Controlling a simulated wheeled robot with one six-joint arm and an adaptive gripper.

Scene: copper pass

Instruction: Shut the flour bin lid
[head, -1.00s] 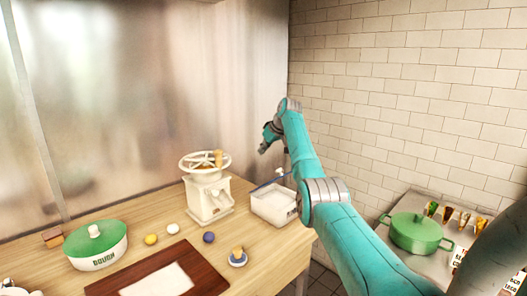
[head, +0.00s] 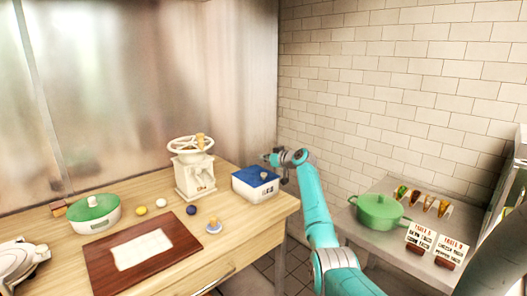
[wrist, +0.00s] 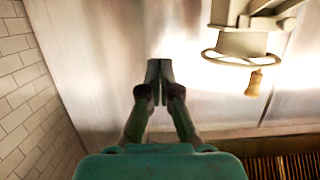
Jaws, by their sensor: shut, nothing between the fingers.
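The flour bin (head: 254,192) is a white box with a dark label on its front, at the back right of the wooden table in the head view. Its blue lid (head: 256,177) lies down over the top, with a pale knob on it; no gap shows from here. My gripper (head: 268,159) is just above and behind the lid, apart from it as far as I can tell. In the wrist view my gripper (wrist: 160,72) has its fingers together with nothing between them. The bin does not show in the wrist view.
A white hand mill (head: 194,172) stands left of the bin; its wheel also shows in the wrist view (wrist: 237,60). A green-lidded dough pot (head: 95,212), small balls and a brown board (head: 185,244) are farther left. A green pot (head: 379,212) stands on the right counter.

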